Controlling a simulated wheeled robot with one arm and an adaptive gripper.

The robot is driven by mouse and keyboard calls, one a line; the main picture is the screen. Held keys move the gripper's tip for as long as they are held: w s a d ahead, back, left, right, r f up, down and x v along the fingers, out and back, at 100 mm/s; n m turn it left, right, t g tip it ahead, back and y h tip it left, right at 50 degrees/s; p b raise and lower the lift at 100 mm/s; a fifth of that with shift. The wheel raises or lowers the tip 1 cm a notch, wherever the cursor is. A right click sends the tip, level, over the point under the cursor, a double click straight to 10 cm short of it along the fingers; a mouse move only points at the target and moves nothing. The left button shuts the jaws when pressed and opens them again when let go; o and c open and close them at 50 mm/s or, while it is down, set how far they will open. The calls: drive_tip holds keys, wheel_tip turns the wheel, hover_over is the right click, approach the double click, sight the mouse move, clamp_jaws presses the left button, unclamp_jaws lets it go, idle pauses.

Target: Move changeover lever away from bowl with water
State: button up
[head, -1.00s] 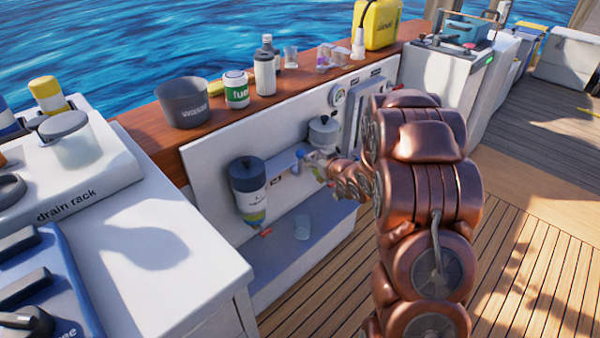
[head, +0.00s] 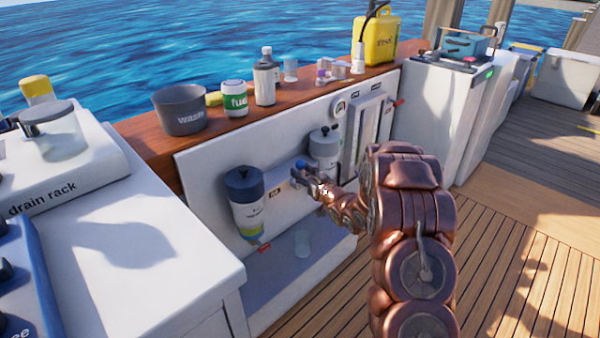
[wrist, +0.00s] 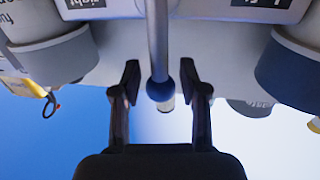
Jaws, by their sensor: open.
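The changeover lever (wrist: 157,45) is a thin metal rod with a dark blue ball knob; in the wrist view it hangs from the top, between my open fingers. The fingers of my gripper (wrist: 161,85) stand on either side of the knob with gaps showing, not closed on it. In the head view my gripper (head: 303,180) is at the panel, between the left filter bowl (head: 247,215) and the right filter bowl (head: 323,150), partly hiding the lever. The wrist view shows one bowl at left (wrist: 50,55) and a dark one at right (wrist: 290,70). I cannot tell which holds water.
Below the left filter is a grey ledge with a small clear cup (head: 302,243). On the wooden shelf stand a waste pot (head: 180,110), a fuel can (head: 235,97) and a bottle (head: 266,78). The white counter (head: 140,260) lies at left; open deck is at right.

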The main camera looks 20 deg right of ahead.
drive_tip(key=shift+w+a, duration=0.2)
drive_tip(key=shift+w, duration=0.65)
clamp_jaws()
